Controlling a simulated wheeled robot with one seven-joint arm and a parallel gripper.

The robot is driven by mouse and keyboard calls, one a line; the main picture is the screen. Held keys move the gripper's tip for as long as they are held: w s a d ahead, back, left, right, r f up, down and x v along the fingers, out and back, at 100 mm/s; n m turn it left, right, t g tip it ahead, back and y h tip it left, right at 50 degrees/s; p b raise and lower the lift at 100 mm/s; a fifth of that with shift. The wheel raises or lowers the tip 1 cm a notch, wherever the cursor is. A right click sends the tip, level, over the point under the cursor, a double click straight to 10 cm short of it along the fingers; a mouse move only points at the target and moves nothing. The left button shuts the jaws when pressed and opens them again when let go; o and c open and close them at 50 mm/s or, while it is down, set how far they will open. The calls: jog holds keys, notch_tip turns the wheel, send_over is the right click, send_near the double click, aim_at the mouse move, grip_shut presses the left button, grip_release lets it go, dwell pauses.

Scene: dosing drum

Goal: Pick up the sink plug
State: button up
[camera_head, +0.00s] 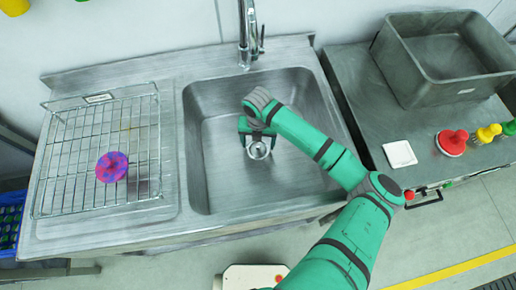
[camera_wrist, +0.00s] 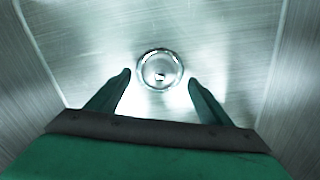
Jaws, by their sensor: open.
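A round, shiny metal piece (camera_wrist: 160,68) lies on the sink floor and looks like the sink plug; I cannot tell for sure whether it is a plug or the bare drain. It also shows in the head view (camera_head: 258,150), partly covered by my gripper. My gripper (camera_wrist: 159,78) is open and empty. It points down into the basin, with one fingertip on each side of the round piece. I cannot tell how high the fingertips are above it, and no contact shows.
The steel sink (camera_head: 196,165) has walls around my gripper and a tap (camera_head: 245,38) at the back. A wire rack (camera_head: 75,145) with a purple-pink round object (camera_head: 112,167) is left. At right are a grey bin (camera_head: 445,93), a white square (camera_head: 399,154) and a red object (camera_head: 452,142).

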aim_at(258, 148)
jog(key=shift+f, duration=1.25)
jog(key=shift+c, duration=0.2)
jog(key=c, duration=1.1)
